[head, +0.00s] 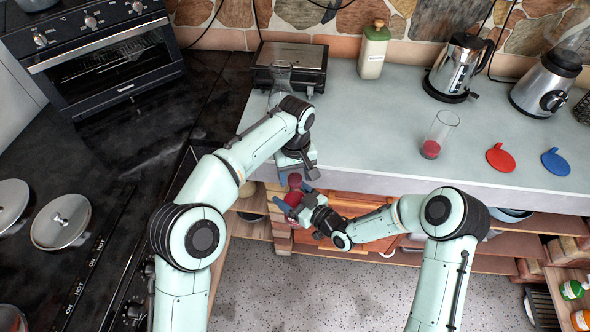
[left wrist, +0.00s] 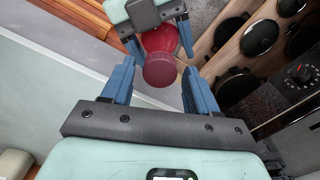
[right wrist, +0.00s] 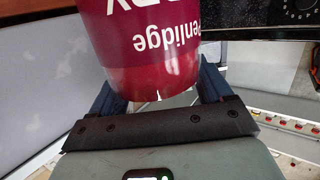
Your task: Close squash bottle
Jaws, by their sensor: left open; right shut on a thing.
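The squash bottle (right wrist: 145,45) is dark red with white lettering and fills the upper right wrist view. My right gripper (right wrist: 155,88) is shut on its body and holds it in the air in front of the counter edge. In the head view the bottle (head: 293,198) is small and partly hidden by both grippers. Its dark red cap (left wrist: 160,70) is at the bottle's end in the left wrist view. My left gripper (left wrist: 158,78) is open, its fingers on either side of the cap with gaps. I cannot tell whether the cap is tight.
Open shelves lie below.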

